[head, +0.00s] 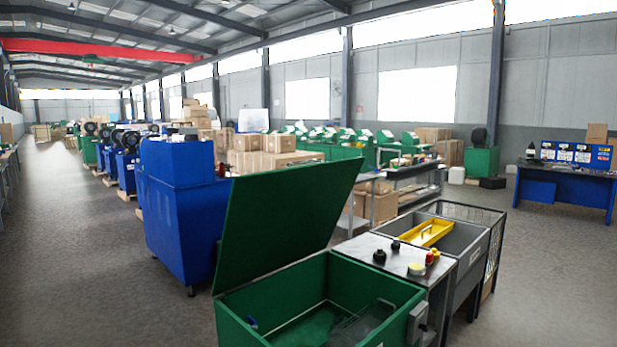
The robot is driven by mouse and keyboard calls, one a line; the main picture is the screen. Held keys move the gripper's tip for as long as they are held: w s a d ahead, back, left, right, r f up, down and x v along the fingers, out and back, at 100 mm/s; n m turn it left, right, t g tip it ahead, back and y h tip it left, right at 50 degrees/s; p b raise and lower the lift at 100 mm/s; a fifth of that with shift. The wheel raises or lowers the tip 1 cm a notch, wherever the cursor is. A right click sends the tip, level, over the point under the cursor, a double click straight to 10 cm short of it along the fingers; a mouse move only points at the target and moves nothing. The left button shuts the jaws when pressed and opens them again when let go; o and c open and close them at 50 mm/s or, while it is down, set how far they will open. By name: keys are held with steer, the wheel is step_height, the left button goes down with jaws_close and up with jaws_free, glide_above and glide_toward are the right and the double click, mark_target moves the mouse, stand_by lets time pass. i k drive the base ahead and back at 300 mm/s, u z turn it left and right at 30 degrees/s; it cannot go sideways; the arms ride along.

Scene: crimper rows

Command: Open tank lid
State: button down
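The green tank (254,332) stands at the bottom centre of the head view, its lower part cut off by the frame. Its green lid (285,215) is raised, tilted up and back to the left, so the tank's inside shows. Inside are a green floor, a dark wire basket or tray (368,322) and a small blue item (252,322) at the left wall. A grey box (417,322) is fixed to the tank's right side. My gripper is not in view.
A grey worktop (385,255) with small bottles adjoins the tank on the right. Beyond it are a grey sink with a yellow tray (427,232) and a wire cage. A blue machine (180,215) stands behind the lid. Open floor lies left and far right.

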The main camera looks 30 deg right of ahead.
mark_target(275, 219)
steer(key=i, duration=1)
